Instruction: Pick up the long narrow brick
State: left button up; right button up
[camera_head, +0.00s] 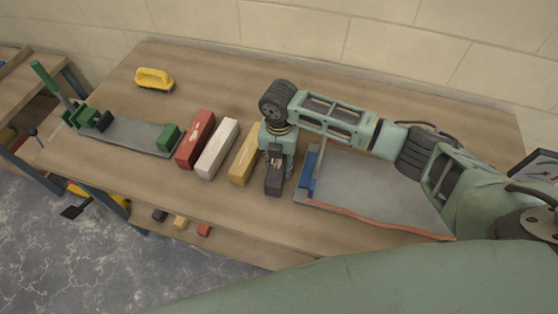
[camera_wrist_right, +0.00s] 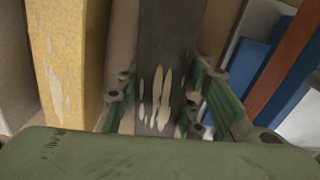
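Several bricks lie side by side on the workbench: a red one (camera_head: 196,139), a white one (camera_head: 217,148), a yellow one (camera_head: 244,157) and a dark grey, narrow one (camera_head: 274,184). The dark brick is partly hidden under my right gripper (camera_head: 276,160) in the head view. In the right wrist view the dark brick (camera_wrist_right: 168,60), with pale chipped marks, runs between the green fingers of my right gripper (camera_wrist_right: 163,108). The fingers are apart, one on each side of it, with a narrow gap on the left. The yellow brick (camera_wrist_right: 68,60) stands left of them. My left gripper is out of view.
A grey tray (camera_head: 375,190) with an orange front edge and blue end lies just right of the dark brick. A green clamp tool on a grey plate (camera_head: 130,132) and a yellow brush (camera_head: 154,78) are on the left. The bench's (camera_head: 215,80) back middle is clear.

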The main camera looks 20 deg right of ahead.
grip_shut()
jog(key=shift+w+r, duration=0.1)
jog(key=shift+r, duration=0.15)
